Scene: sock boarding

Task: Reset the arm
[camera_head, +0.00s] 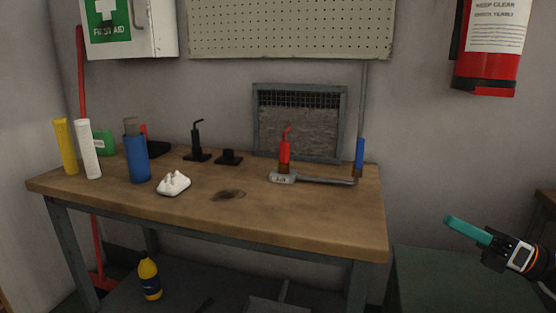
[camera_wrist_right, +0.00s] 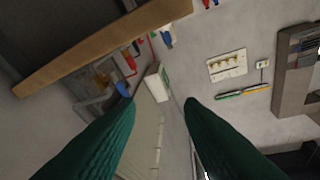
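My right arm reaches in at the right edge of the head view, with its gripper (camera_head: 452,221) held in the air to the right of the wooden table and apart from everything. In the right wrist view its two green fingers are spread wide at the gripper (camera_wrist_right: 160,103), with nothing between them. My left arm and gripper are not in view.
The wooden table (camera_head: 300,218) holds a white lumpy item (camera_head: 173,184), a blue cylinder (camera_head: 137,158), yellow (camera_head: 65,146) and white (camera_head: 89,150) tubes, and a grey bar (camera_head: 325,180). A green surface (camera_head: 465,280) lies below my right gripper. A fire extinguisher (camera_head: 488,50) hangs above.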

